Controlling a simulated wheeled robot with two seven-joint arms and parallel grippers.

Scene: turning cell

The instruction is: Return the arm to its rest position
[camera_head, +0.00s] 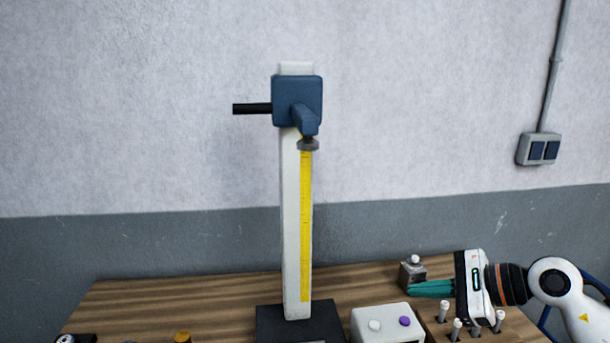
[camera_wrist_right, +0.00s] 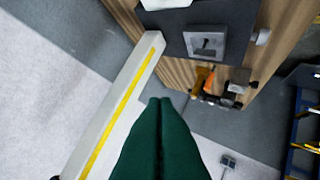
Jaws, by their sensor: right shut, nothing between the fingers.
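My right arm (camera_head: 560,290) comes in from the right edge in the head view. Its gripper (camera_head: 410,289) points left, low over the right part of the wooden table (camera_head: 190,298). The teal fingers are together with nothing between them. In the right wrist view the closed green fingers (camera_wrist_right: 160,101) fill the lower middle and hold nothing. My left gripper is in neither view.
A tall white column with a yellow scale (camera_head: 306,225) and blue head (camera_head: 297,101) stands mid-table on a dark base (camera_head: 280,322). Near my right gripper are a small grey block (camera_head: 412,275), several upright pins (camera_head: 456,327) and a white button box (camera_head: 388,325).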

